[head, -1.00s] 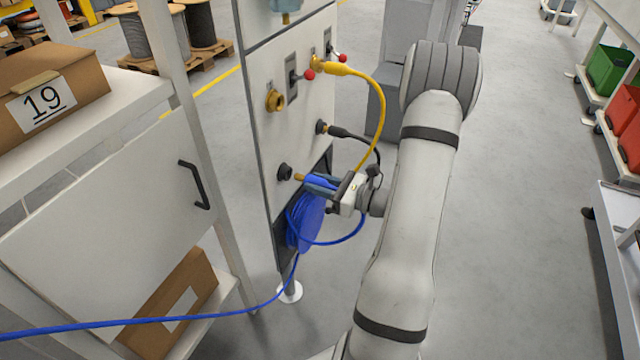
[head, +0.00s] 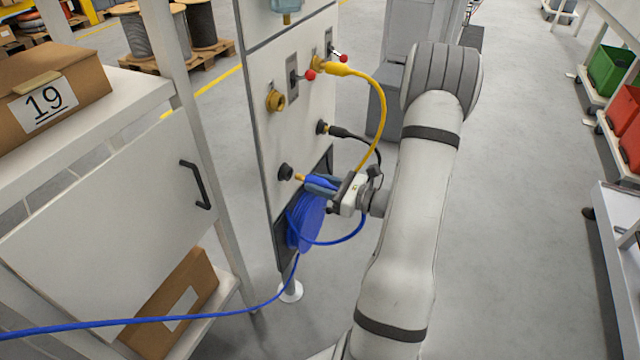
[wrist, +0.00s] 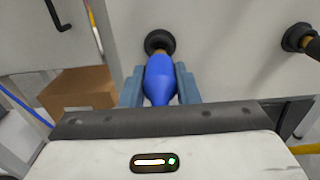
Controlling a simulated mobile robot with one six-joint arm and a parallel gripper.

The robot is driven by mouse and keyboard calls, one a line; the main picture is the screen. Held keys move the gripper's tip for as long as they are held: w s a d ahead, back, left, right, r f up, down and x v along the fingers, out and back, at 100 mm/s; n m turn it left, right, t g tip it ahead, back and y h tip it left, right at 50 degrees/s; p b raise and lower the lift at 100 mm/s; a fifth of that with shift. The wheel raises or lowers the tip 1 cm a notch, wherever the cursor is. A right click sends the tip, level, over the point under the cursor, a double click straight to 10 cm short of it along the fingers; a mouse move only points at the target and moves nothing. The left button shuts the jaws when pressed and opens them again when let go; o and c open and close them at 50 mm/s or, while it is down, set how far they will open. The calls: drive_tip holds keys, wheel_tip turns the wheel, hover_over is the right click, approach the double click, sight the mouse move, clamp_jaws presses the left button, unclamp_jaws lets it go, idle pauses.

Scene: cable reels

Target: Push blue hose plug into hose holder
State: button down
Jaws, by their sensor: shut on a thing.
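My gripper (head: 318,184) is shut on the blue hose plug, in front of the white panel (head: 262,130). In the wrist view the blue plug (wrist: 160,78) sits between my two grey-blue fingers (wrist: 161,88), its brass tip pointing at the black round hose holder (wrist: 159,41). The holder also shows in the head view (head: 285,172). The brass tip is at or very near the holder's mouth; I cannot tell whether it has entered. The blue hose (head: 310,222) hangs coiled below my gripper and trails off to the lower left.
A yellow hose (head: 372,100) and a black plug (head: 345,133) are connected to the panel above and to the right. A brass fitting (head: 275,100) and red-knobbed levers are higher up. A white cabinet (head: 110,225) with shelves and boxes stands to the left.

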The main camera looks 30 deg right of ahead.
sight(333, 188)
drive_tip(key=shift+x, duration=1.65)
idle(0.4)
drive_tip(key=c, duration=1)
unclamp_jaws()
drive_tip(key=p+v, duration=0.1)
drive_tip(key=v, duration=0.6)
drive_tip(key=shift+s+d, duration=0.2)
drive_tip(key=shift+s, duration=0.2)
